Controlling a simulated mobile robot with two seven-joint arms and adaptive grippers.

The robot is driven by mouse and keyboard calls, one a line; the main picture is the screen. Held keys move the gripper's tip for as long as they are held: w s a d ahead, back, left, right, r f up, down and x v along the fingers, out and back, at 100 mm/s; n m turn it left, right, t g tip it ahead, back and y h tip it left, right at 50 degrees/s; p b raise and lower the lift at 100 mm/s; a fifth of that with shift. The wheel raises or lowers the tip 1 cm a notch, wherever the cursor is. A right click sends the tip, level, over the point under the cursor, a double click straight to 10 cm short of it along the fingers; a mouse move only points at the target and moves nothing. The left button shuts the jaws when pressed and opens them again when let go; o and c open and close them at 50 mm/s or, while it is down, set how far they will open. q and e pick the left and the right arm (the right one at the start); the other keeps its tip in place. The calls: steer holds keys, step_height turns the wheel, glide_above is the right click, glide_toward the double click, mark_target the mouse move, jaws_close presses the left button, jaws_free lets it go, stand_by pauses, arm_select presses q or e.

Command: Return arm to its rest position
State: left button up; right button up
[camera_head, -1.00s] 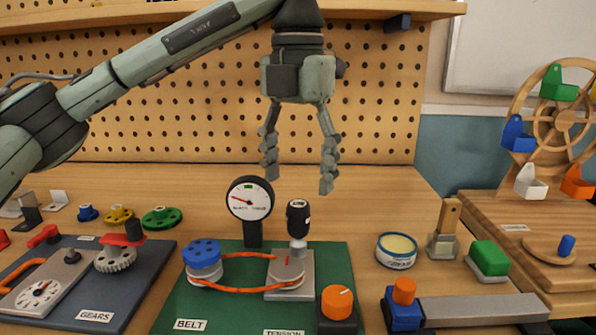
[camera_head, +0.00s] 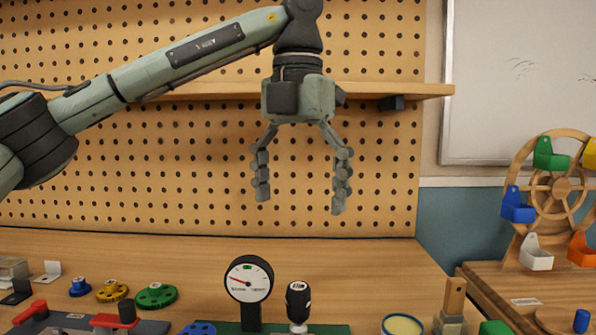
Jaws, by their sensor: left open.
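My left gripper (camera_head: 299,196) hangs fingers down in front of the pegboard, with its two fingers spread apart and nothing between them. Its arm (camera_head: 170,65) comes in from the left and bends down at the wrist. Below the gripper, apart from it, stand a round black dial gauge (camera_head: 249,279) and a black-handled tool (camera_head: 298,303) on the green belt board (camera_head: 228,327). My right gripper is not in view.
Green (camera_head: 156,296), yellow (camera_head: 112,291) and blue (camera_head: 79,287) gears lie on the bench at left. A wooden wheel with coloured buckets (camera_head: 553,190) stands at right. A wooden shelf (camera_head: 420,91) crosses the pegboard behind the arm. A round tin (camera_head: 402,325) sits at the lower edge.

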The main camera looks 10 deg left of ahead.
mark_target(299, 286)
arm_select(q)
step_height(299, 286, up, 4)
stand_by(0.5)
step_height(299, 286, down, 14)
steer(key=shift+r, duration=0.1)
stand_by(0.4)
